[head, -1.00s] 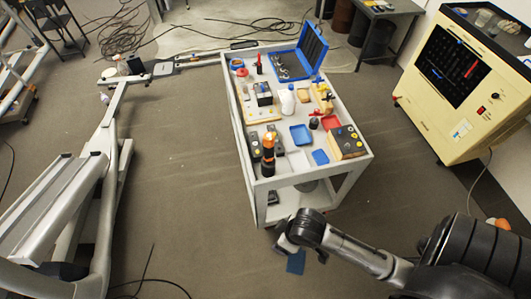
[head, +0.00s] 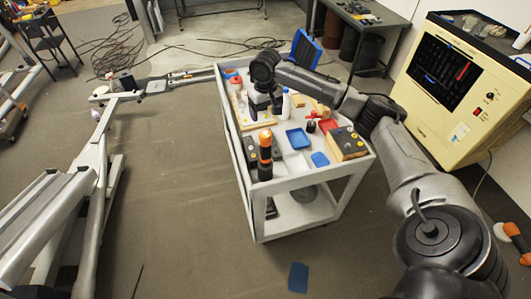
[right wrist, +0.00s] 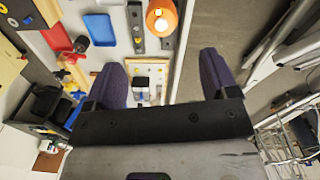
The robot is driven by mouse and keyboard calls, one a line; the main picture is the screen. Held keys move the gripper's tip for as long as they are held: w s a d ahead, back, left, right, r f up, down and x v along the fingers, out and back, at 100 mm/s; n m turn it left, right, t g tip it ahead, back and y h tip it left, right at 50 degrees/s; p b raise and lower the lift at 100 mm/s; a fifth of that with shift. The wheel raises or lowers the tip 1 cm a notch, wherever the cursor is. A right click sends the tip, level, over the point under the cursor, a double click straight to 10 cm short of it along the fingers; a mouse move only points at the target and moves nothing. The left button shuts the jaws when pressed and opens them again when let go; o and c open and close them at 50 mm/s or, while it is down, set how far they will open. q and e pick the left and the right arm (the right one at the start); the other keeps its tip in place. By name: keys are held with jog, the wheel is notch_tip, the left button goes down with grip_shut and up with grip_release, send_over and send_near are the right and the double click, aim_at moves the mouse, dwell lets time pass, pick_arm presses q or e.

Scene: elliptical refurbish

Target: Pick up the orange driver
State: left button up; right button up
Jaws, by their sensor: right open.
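The orange driver (head: 265,139), orange and black, stands upright at the near left corner of the white cart (head: 305,181). In the right wrist view its round orange end (right wrist: 162,17) shows at the top edge. My right gripper (head: 263,108) is over the cart, farther back than the driver and apart from it. In the right wrist view its two dark fingers (right wrist: 161,70) are spread wide with nothing between them. The gripper and forearm hide some items on the back half of the cart. My left gripper is not in view.
An elliptical machine (head: 95,190) stands left. A cream cabinet (head: 447,115) stands right. A blue piece (head: 298,277) lies on the floor.

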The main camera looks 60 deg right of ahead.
aim_at(266, 132)
notch_tip(266, 132, down, 8)
jog(key=shift+d+r, duration=0.1)
jog(key=shift+r, duration=0.05)
jog(key=shift+f, duration=2.7)
jog(key=shift+c, duration=0.5)
jog(key=c, duration=1.2)
